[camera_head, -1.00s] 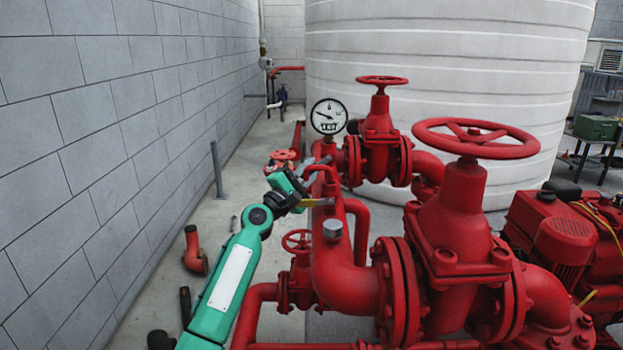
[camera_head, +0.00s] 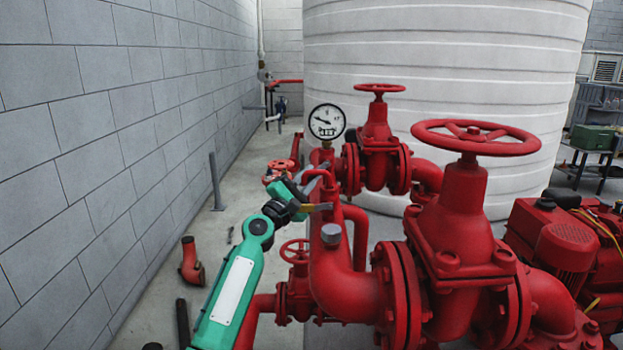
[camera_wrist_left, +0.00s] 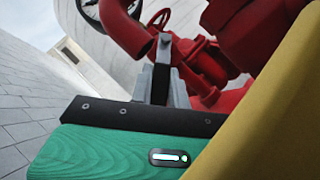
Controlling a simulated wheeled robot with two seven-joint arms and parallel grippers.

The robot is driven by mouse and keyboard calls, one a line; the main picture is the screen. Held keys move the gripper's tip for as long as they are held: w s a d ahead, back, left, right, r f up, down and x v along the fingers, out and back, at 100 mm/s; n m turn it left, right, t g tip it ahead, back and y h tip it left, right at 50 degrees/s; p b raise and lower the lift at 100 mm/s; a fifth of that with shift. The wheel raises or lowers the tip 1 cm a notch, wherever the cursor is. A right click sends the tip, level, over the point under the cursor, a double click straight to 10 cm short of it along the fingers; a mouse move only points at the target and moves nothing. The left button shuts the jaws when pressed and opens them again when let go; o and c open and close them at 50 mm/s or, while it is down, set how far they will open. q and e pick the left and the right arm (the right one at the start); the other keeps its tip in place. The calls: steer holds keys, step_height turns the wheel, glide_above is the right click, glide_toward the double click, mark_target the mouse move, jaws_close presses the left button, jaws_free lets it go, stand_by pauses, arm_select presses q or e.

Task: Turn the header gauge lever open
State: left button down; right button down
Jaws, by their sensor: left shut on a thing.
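The round white header gauge (camera_head: 326,121) stands upright on top of the red header pipe (camera_head: 330,270). My left gripper (camera_head: 311,182) reaches in from the left to the pipework just below the gauge. In the left wrist view, the grey fingers (camera_wrist_left: 162,88) are closed around a narrow dark grey piece, which looks like the gauge lever (camera_wrist_left: 165,48). The fingers largely hide the lever, and its exact angle is hard to tell. My right gripper is out of view.
A yellow bar (camera_head: 318,207) sits just beside my left wrist. A large red handwheel valve (camera_head: 462,210) stands to the right, with a smaller one (camera_head: 377,135) behind.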

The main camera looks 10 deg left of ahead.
arm_select(q)
steer(key=c, duration=1.3)
jaws_free()
steer(key=shift+c, duration=0.2)
